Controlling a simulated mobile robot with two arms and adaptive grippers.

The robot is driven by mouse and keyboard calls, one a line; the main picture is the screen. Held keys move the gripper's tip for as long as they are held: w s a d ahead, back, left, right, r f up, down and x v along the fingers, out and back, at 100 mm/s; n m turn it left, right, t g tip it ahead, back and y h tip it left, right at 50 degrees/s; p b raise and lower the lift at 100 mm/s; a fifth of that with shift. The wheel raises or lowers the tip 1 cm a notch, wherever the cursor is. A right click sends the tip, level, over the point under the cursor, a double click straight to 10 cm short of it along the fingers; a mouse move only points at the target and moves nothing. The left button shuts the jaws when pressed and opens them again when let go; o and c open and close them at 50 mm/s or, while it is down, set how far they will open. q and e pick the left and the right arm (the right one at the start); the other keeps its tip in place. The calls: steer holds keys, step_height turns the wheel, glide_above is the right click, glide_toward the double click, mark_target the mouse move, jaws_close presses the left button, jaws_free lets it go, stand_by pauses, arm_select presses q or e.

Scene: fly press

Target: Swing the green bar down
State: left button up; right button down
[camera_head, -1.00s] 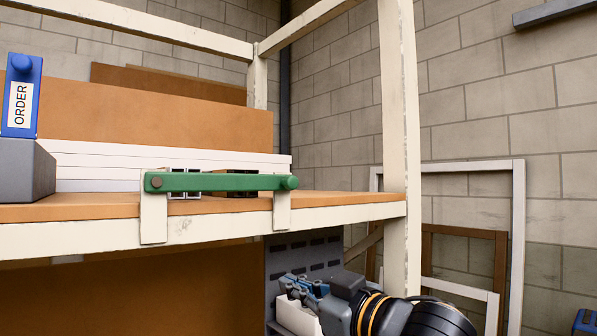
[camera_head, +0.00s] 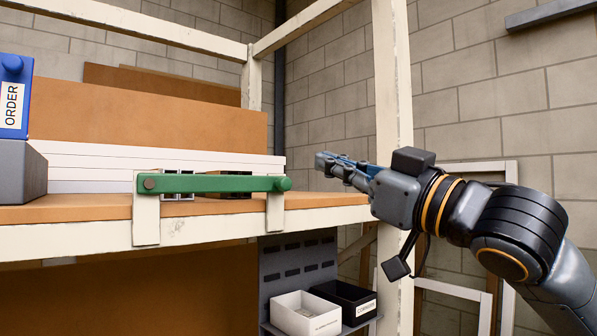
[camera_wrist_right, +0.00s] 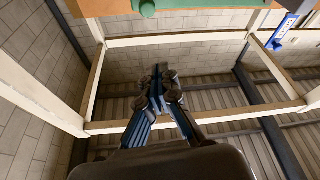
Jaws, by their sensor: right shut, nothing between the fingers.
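The green bar (camera_head: 212,184) lies level across the front edge of the shelf, held by two cream brackets. A dark pivot bolt shows at its left end and a round green knob (camera_head: 283,184) at its right end. My right gripper (camera_head: 322,160) is to the right of the knob, a little above bar height and apart from it, shut and empty. In the right wrist view the closed fingers (camera_wrist_right: 155,80) show in the middle, and part of the green bar (camera_wrist_right: 180,4) shows at the top edge. My left gripper is not in view.
The cream shelf post (camera_head: 393,90) stands behind my right arm. White panels (camera_head: 160,160) and a brown board stand on the shelf behind the bar. A blue ORDER box (camera_head: 14,100) is at the left. White (camera_head: 306,315) and black (camera_head: 345,300) bins sit below the shelf.

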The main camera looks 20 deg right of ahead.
steer(key=p+x, duration=0.5)
steer(key=x, duration=0.4)
steer(key=f, duration=0.2)
steer(key=w+f, duration=0.1)
steer(key=shift+w+d+f, duration=0.1)
steer(key=shift+d+f, duration=0.25)
steer(key=shift+f, duration=0.05)
steer(key=shift+a, duration=0.15)
